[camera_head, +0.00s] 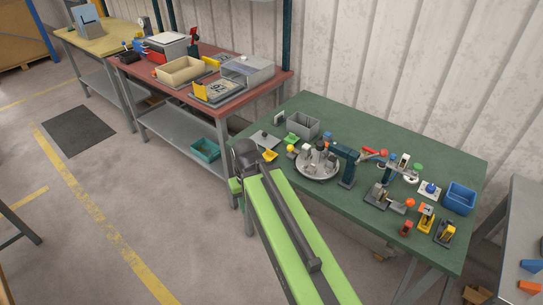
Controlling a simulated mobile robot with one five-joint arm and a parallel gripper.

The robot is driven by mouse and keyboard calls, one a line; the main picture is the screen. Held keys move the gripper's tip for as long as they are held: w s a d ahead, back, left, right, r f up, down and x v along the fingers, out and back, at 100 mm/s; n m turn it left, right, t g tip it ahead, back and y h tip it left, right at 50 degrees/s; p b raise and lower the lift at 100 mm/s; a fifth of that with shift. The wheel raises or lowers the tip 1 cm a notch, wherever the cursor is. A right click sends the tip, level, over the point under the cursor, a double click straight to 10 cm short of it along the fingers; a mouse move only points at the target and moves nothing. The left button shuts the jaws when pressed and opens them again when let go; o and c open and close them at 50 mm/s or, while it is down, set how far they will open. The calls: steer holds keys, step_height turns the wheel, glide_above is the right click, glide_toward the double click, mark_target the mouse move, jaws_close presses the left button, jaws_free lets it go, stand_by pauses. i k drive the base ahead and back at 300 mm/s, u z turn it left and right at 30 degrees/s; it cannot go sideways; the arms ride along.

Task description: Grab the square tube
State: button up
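I cannot pick out a square tube with certainty; the parts on the green table (420,150) are small in this view. A round grey plate (317,166) with several small metal parts on it sits left of the middle of that table. A dark green bender-like device (346,170) stands just right of the plate. My bright green arm link, with a dark rod along it, reaches up from the bottom of the picture and ends in a dark joint at the table's left front edge. I see no gripper fingers.
The green table also bears a grey bin (303,125) at the back left, a blue bin (460,198) at the right and several small tools. A red-topped bench (215,106) with trays and boxes stands to the left. Open floor (150,210) lies left of my arm.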

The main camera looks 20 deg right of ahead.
mark_target(307, 154)
steer(key=u, duration=0.45)
steer(key=i, duration=1.2)
steer(key=z, duration=0.05)
